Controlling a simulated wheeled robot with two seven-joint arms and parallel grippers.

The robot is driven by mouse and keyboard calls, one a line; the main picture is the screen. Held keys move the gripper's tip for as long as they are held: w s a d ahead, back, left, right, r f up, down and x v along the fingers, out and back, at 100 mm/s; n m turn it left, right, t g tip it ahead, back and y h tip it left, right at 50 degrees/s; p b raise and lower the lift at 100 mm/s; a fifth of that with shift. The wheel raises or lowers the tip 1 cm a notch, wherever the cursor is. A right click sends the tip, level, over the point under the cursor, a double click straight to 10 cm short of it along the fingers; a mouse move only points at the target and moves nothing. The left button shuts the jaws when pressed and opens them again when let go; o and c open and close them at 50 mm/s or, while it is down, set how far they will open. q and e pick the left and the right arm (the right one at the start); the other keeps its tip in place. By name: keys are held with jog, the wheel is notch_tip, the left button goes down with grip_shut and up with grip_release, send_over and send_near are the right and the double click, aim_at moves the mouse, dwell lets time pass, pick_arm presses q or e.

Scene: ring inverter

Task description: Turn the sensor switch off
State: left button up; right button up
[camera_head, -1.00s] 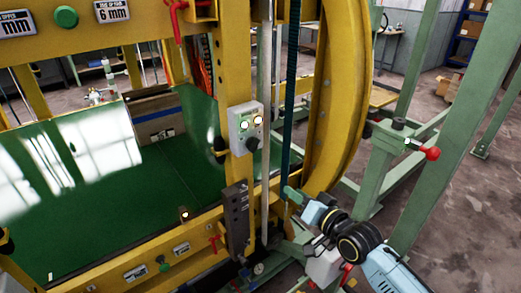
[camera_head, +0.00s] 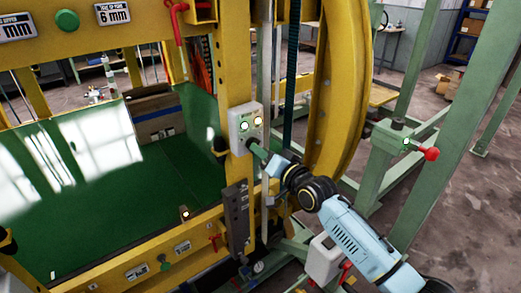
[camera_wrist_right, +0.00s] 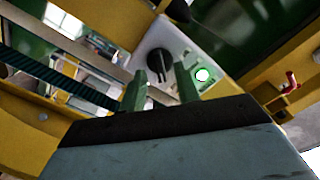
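In the right wrist view the black knob (camera_wrist_right: 159,62) shows on the box face (camera_wrist_right: 178,45), beside a lit white-green lamp (camera_wrist_right: 202,75). My right gripper (camera_head: 256,149) is at the box's lower part. Its green fingers (camera_wrist_right: 160,84) are apart, with the knob ahead between them; contact cannot be told. My left gripper is not in view.
The yellow ring frame (camera_head: 345,90) curves just right of the box. A dark vertical belt (camera_head: 290,80) runs between. A green panel (camera_head: 180,170) lies left.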

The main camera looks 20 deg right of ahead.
jog(key=shift+w+a, duration=0.25)
jog(key=shift+w, duration=0.45)
grip_shut()
jog(key=shift+n, duration=0.3)
jog(key=shift+n+p, duration=1.25)
jog(key=shift+n, duration=6.35)
